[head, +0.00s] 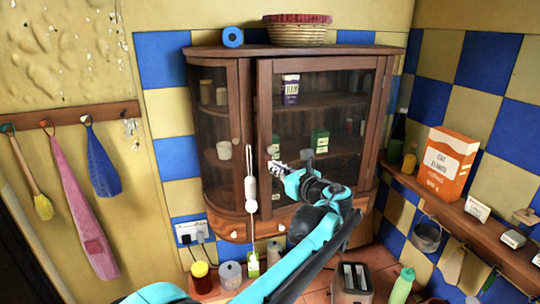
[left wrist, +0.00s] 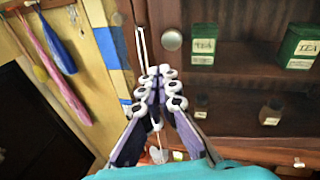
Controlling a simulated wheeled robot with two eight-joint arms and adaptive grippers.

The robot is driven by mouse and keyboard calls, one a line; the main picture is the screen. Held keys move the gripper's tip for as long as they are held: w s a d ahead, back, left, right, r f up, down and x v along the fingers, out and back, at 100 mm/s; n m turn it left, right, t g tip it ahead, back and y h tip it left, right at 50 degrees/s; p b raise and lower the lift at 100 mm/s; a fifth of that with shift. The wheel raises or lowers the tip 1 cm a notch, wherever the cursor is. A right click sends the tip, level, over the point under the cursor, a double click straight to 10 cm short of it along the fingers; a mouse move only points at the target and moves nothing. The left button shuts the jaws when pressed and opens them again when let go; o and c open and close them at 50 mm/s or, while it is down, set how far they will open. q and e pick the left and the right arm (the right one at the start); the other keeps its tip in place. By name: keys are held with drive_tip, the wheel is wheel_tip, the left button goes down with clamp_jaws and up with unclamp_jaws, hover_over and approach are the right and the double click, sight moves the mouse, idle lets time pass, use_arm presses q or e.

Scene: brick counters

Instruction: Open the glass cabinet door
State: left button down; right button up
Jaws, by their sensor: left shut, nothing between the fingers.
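The wooden cabinet (head: 248,110) stands against the tiled wall. Its front glass door (head: 340,85) has a dark wood frame and a small round knob (head: 270,150) on its left side. I cannot tell whether this door is fully closed or slightly ajar. My left gripper (head: 275,168) is shut and empty, just below the knob and in front of the door's left side. In the left wrist view, the knob (left wrist: 172,40) shows just beyond the fingertips (left wrist: 161,84), apart from them. Jars and green tea tins (left wrist: 203,45) stand behind the glass. My right gripper is out of view.
A white utensil (head: 251,190) hangs by a loop close left of my gripper. A basket (head: 297,29) and a blue roll (head: 232,37) sit on top of the cabinet. A wall shelf (head: 460,220) at right holds an orange box (head: 447,163). Jars stand below the cabinet.

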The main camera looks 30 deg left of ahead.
use_arm(q)
drive_tip(key=s+a+f+n+g+h+b, duration=0.1)
drive_tip(key=s+a+f+n+g+h, duration=0.2)
drive_tip(key=f+n+h, duration=0.55)
drive_tip(key=s+a+f+n+g+h, duration=0.15)
drive_tip(key=s+f+n+h, duration=0.3)
drive_tip(key=f+n, duration=0.6)
drive_tip(key=a+r+n+t+h+b, duration=0.1)
drive_tip(key=a+r+n+t+h, duration=0.25)
drive_tip(key=r+n+t, duration=0.5)
drive_tip(key=a+r+n+t+h, duration=0.3)
drive_tip(key=a+r+n+t, duration=0.2)
drive_tip(key=r+n, duration=0.65)
drive_tip(key=w+d+r+m+p, duration=0.1)
drive_tip(key=w+d+r+p, duration=0.1)
drive_tip(key=w, duration=0.7)
drive_tip(key=shift+w+d+m, duration=0.3)
drive_tip(key=shift+w+d, duration=0.05)
drive_tip(key=shift+d, duration=0.1)
